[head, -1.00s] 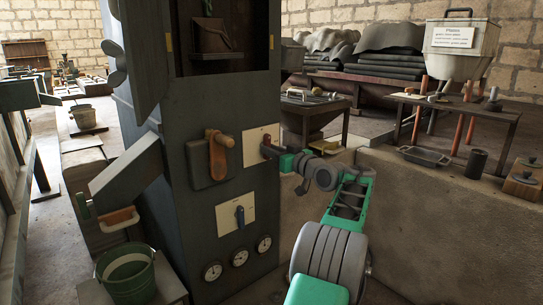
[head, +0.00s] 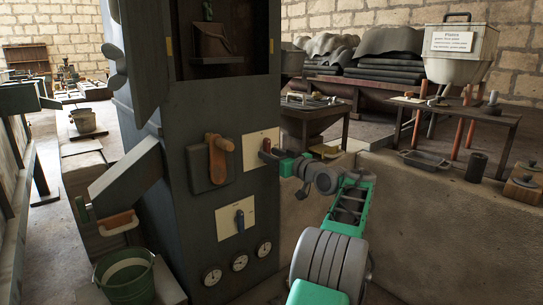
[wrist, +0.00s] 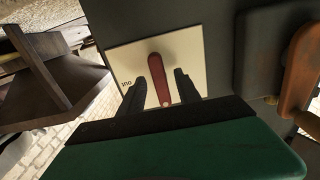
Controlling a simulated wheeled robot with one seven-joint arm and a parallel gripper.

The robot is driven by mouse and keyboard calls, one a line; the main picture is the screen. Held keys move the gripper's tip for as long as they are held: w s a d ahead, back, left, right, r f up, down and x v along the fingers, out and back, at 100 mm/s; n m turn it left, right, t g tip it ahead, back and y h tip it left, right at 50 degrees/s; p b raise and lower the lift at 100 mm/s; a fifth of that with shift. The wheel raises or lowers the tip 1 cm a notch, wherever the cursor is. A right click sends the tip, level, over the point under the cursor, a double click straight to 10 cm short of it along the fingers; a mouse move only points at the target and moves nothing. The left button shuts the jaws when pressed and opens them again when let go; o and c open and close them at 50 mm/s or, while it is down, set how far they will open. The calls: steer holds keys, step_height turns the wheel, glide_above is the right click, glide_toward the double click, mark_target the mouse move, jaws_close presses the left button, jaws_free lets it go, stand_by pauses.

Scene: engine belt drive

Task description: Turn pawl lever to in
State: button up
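A red lever (wrist: 159,78) is mounted on a cream plate (wrist: 195,50) with a small dark label at its edge that I cannot read with certainty. In the head view the red lever (head: 266,145) is on the upper plate (head: 252,154) of the dark cabinet. My gripper (wrist: 157,79) is open, with one finger on each side of the lever and visible gaps between. In the head view my gripper (head: 274,154) is at the lever, its fingertips partly hard to make out. No label in view clearly names the pawl lever.
A brown-handled crank (head: 218,158) sits left of the plate. A low wall (head: 420,215) and a tool table (head: 470,112) are to the right. A green bucket (head: 126,278) stands lower left.

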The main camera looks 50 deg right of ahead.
steer(key=p+v, duration=0.1)
steer(key=v, duration=0.6)
steer(key=shift+s+p, duration=0.3)
steer(key=shift+s, duration=0.1)
